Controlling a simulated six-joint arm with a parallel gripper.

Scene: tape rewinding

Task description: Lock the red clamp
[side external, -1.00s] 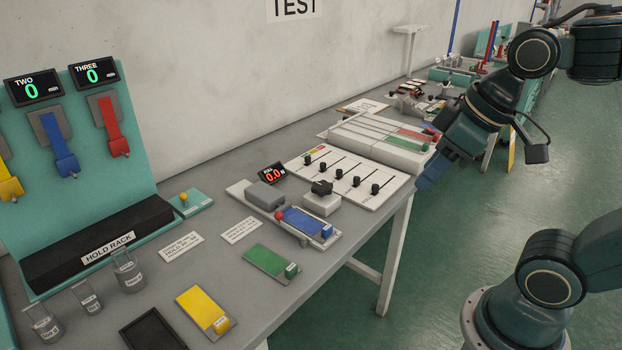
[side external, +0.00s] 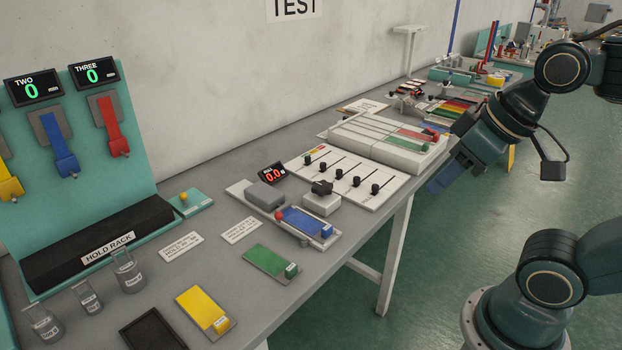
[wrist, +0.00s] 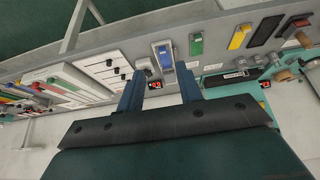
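A red strap-like piece with a block at its lower end (side external: 113,127) hangs on the teal board under the display marked THREE, in the side external view. It looks like the red clamp, but I cannot tell for sure or see whether it is locked. My gripper (side external: 442,178) is far to its right, in the air off the table's front edge. In the wrist view my gripper (wrist: 160,69) has its two blue fingers well apart with nothing held between them. The red piece is not clear in the wrist view.
A blue strap (side external: 60,146) hangs left of the red one. A black hold rack (side external: 100,245) lies below. Yellow (side external: 203,309), green (side external: 268,262) and blue (side external: 305,222) plates and a slider panel (side external: 345,177) line the table. The floor in front is clear.

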